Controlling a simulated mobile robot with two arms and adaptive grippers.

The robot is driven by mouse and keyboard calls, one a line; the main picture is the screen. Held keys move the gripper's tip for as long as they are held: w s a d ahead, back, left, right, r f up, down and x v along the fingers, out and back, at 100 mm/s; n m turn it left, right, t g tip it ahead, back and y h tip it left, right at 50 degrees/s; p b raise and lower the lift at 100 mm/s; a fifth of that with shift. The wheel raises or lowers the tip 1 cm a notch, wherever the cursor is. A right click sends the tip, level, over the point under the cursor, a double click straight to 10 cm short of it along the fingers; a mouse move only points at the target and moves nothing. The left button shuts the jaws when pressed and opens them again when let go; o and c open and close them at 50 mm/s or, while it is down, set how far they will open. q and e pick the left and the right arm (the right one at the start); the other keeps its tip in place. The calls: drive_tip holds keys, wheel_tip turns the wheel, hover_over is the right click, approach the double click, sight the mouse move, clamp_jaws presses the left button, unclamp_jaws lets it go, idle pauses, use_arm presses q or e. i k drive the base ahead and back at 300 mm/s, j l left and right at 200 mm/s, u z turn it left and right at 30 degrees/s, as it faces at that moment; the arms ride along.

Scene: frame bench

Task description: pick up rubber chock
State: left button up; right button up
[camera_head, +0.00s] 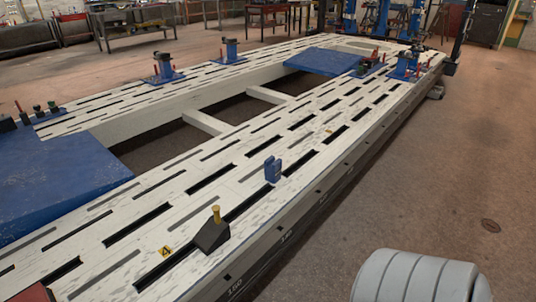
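A dark, wedge-shaped block that looks like the rubber chock (211,237) rests on the white slotted top of the frame bench (225,178), near its front edge. A small yellow knob-like piece (216,211) stands at its top; I cannot tell whether it is part of the chock. Nothing touches the chock from my side. Neither of my grippers shows in the view.
A blue clamp-like block (272,169) stands on the bench beyond the chock. A yellow marker (165,252) lies left of it. A blue plate (60,178) covers the left side. Bare floor (455,160) is open at right. A rounded grey part, probably mine, fills the lower right.

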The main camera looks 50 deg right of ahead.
sight(216, 232)
drive_tip(key=l+z, duration=0.15)
drive_tip(key=z, duration=0.85)
